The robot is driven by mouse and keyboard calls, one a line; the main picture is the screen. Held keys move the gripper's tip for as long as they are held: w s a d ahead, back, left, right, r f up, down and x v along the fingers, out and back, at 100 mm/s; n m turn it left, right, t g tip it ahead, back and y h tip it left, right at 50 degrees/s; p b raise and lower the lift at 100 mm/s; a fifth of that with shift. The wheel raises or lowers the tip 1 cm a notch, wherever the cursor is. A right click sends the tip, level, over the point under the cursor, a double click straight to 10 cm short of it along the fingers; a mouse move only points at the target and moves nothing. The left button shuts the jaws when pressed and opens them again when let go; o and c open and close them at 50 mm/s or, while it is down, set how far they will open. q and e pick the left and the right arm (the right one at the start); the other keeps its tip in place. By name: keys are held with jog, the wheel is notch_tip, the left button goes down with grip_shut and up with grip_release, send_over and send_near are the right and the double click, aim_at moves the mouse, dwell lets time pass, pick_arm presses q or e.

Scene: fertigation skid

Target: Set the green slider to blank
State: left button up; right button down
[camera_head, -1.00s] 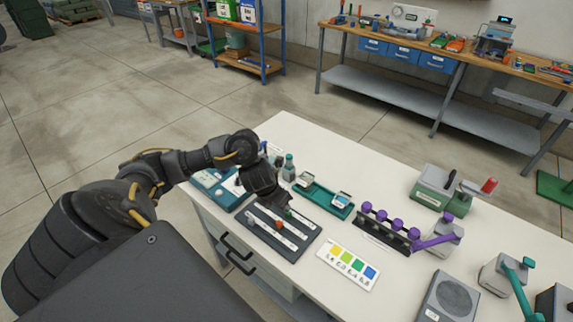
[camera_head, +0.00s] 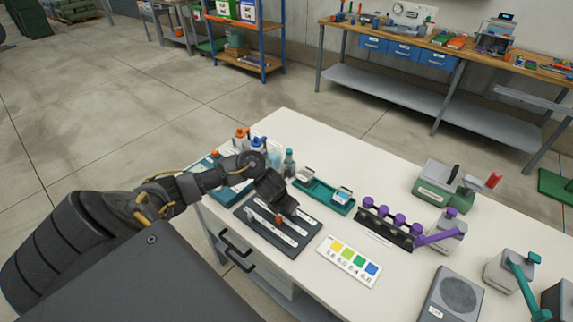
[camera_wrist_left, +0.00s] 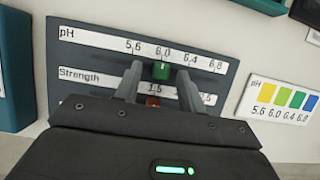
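The dark slider panel (camera_wrist_left: 100,62) lies on the white table; it also shows in the head view (camera_head: 262,238). In the left wrist view, its upper track is marked pH, 5.6 to 6.8. The green slider (camera_wrist_left: 161,71) sits at about the 6.0 mark. My left gripper (camera_wrist_left: 160,69) is open, one finger on each side of the green slider, with gaps showing on both sides. In the head view my left gripper (camera_head: 288,211) hides the green slider. An orange slider (camera_head: 278,219) sits on the Strength track, partly hidden in the wrist view. My right gripper is out of view.
A pH colour card (camera_head: 349,261) lies right of the panel, with yellow, light green, green and blue patches. A teal tray (camera_head: 325,196) lies behind it. A purple-knobbed rack (camera_head: 385,232) stands further right. Several bottles (camera_head: 258,146) stand at the back left.

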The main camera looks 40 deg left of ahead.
pick_arm(q)
grip_shut()
dwell(0.3)
jog(key=shift+a+f, duration=0.1)
jog(key=a+b, duration=0.4)
jog(key=a, duration=0.3)
jog(key=shift+s+a+f+b, duration=0.1)
jog(key=shift+a+f+b, duration=0.05)
jog(key=shift+a+b, duration=0.25)
jog(key=shift+a, duration=0.2)
jog(key=shift+r, duration=0.25)
jog(key=shift+c, duration=0.6)
grip_release()
jog(key=shift+a, duration=0.1)
jog(key=shift+o, duration=0.6)
